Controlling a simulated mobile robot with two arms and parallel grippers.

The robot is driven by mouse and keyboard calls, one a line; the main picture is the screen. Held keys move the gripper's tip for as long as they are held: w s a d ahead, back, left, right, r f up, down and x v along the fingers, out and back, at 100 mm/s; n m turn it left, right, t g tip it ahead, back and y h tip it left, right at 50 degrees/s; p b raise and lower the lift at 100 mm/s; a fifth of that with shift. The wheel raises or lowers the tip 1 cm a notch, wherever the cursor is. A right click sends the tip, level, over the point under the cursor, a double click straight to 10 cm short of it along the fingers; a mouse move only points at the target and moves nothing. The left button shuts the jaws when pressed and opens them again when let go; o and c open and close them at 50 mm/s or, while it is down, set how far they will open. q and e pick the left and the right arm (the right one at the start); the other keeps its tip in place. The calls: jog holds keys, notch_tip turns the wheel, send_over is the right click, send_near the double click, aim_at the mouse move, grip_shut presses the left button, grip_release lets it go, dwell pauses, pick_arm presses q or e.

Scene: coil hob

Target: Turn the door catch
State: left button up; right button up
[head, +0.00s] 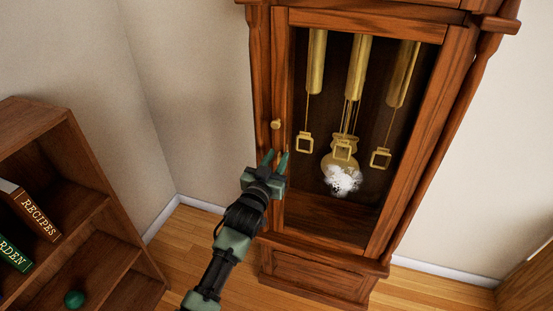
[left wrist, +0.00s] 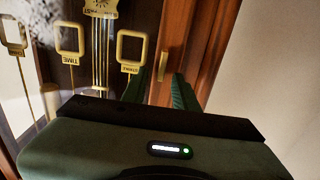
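The door catch (head: 276,124) is a small brass piece on the left stile of the tall wooden clock's glazed door (head: 280,70). In the left wrist view the catch (left wrist: 163,66) shows as a short upright brass bar on the wood. My left gripper (head: 276,158) is just below the catch in the head view, its green fingers pointing up toward it. In the left wrist view the two fingers (left wrist: 159,92) stand apart with nothing between them, and the catch shows just beyond them. The gripper is open and looks clear of the catch. My right gripper is not in view.
Behind the glass hang brass weights (head: 357,68), pendulum parts and a fluffy white patch (head: 343,180). A wooden bookshelf (head: 85,165) with books and a green ball (head: 74,298) stands at left. Wood floor (head: 185,240) lies between shelf and clock.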

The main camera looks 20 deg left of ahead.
pick_arm(q)
grip_shut()
jog(key=shift+d+m, duration=0.1)
jog(key=shift+m, duration=0.3)
jog(key=m+p, duration=0.1)
jog(key=m, duration=0.1)
jog(key=shift+d+m, duration=0.2)
jog(key=shift+m, duration=0.2)
jog(key=m, duration=0.4)
jog(key=f+m, duration=0.1)
jog(key=m, duration=0.4)
jog(key=d+f+m+b, duration=0.1)
jog(key=m, duration=0.4)
jog(key=shift+d, duration=0.1)
jog(key=shift+m, duration=0.3)
grip_release()
